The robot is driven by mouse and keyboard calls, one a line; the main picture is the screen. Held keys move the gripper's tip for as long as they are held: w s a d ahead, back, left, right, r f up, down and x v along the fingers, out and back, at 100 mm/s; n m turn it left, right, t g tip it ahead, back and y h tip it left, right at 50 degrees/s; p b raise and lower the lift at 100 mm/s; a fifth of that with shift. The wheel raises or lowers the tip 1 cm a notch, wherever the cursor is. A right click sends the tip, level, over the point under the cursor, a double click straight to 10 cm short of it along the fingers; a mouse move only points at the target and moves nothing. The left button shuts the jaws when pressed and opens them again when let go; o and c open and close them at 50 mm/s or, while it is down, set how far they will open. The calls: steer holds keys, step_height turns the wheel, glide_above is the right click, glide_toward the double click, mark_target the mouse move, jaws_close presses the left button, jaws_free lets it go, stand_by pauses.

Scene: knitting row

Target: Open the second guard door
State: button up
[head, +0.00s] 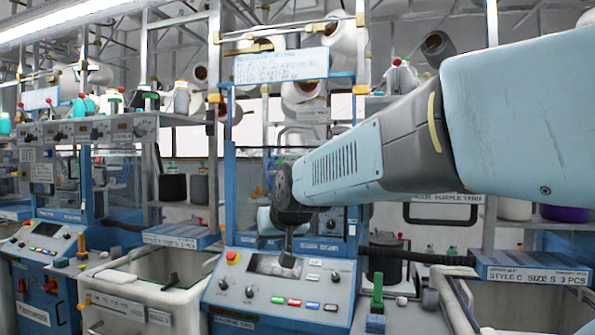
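Blue knitting machines stand in a row. The left machine has a clear guard panel (125,188) in front of its works, and it looks shut. The middle machine (229,190) has a blue frame and a sloping control panel (280,285). My arm comes in from the right and covers most of this machine's guard area, so I cannot tell whether a door there is open or shut. My gripper (288,248) hangs small and dark below the wrist, in front of the middle machine and above its control panel. Its fingers are too small to read, and I see nothing held.
A cream bin (135,290) stands between the left and middle machines, and another bin (460,305) stands at the lower right. A green-and-blue item (377,300) is beside the control panel. A blue labelled tray (535,272) is at right. Yarn cones (345,38) hang above.

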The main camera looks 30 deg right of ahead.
steer(key=w+d+r+m+t+h, duration=0.1)
steer(key=w+d+r+m+h, duration=0.2)
steer(key=d, duration=0.7)
steer(key=w+d+r+t+h, duration=0.2)
steer(key=w+d+r+h, duration=0.15)
steer(key=d+r, duration=0.4)
steer(key=w+d+r+m+t+h, duration=0.1)
steer(key=w+d+r+m+h, duration=0.3)
steer(key=d, duration=0.8)
steer(key=shift+n+y, duration=0.45)
steer(key=shift+n, duration=0.45)
steer(key=x, duration=0.9)
steer(key=f+x, duration=0.1)
steer(key=x, duration=0.3)
steer(key=shift+w+a+f, duration=0.15)
steer(key=shift+w, duration=0.3)
jaws_close()
